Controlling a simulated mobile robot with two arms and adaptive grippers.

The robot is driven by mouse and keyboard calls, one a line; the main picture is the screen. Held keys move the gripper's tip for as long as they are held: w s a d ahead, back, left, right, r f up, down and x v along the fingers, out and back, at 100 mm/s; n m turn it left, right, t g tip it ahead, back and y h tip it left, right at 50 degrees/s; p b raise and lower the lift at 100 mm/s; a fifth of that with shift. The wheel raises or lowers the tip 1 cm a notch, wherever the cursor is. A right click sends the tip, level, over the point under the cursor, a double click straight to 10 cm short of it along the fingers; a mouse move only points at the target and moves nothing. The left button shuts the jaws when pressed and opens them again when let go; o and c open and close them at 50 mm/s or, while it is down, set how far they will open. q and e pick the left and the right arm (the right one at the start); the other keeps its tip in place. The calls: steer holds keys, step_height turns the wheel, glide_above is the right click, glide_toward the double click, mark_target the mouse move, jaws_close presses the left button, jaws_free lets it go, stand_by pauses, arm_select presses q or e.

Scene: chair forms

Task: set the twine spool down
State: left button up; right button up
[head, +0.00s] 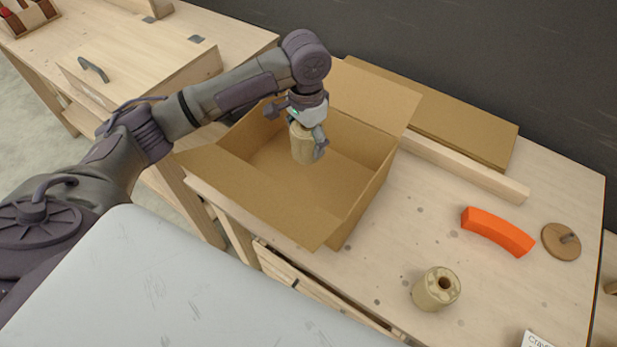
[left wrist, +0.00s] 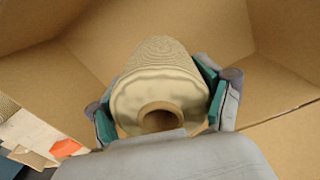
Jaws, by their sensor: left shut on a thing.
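My left gripper (head: 306,136) is shut on a tan twine spool (head: 302,147) and holds it over the open cardboard box (head: 375,192). In the left wrist view, the spool (left wrist: 158,85) sits between the two fingers of the gripper (left wrist: 165,102), with its round end and central hole facing the camera. The box walls (left wrist: 205,25) surround it in that view. How far the spool is above the box floor is hard to tell. A second, similar spool (head: 436,289) stands upright on the workbench at the lower right. My right gripper is not in view.
The workbench (head: 400,250) also bears an orange curved block (head: 497,231), a round wooden disc with a peg (head: 561,241) and a long wooden beam (head: 465,168). A flat cardboard piece (head: 455,115) lies at the back by the dark wall. Box flaps stick outward.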

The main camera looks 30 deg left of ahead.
arm_select(q)
step_height(320, 180, down, 10)
steer(key=shift+r+p, duration=0.25)
steer(key=shift+p, duration=0.2)
steer(key=shift+s, duration=0.1)
steer(key=o, duration=1.2)
step_height(320, 180, up, 12)
steer(key=b, duration=0.1)
